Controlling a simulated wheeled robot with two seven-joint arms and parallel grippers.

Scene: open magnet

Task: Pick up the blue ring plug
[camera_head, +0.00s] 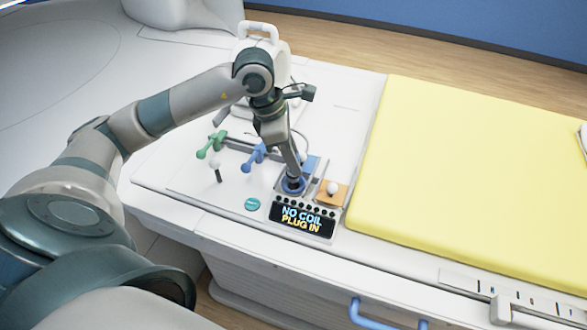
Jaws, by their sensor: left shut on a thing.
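The blue ring plug (292,187) is at the back left corner of the dark display panel on the white table end. It looks upright, and its lower part is hard to make out. My left gripper (297,174) points down over it and is shut on it; the fingertips are small and partly merge with the blue. My right gripper is not in view.
A display (302,220) reads "NO COIL PLUG IN". A blue handle (254,157), a green handle (211,145) and a white-knobbed lever (216,168) stand to the left. An orange block with a white knob (332,188) is close right. A yellow mat (460,180) lies beyond.

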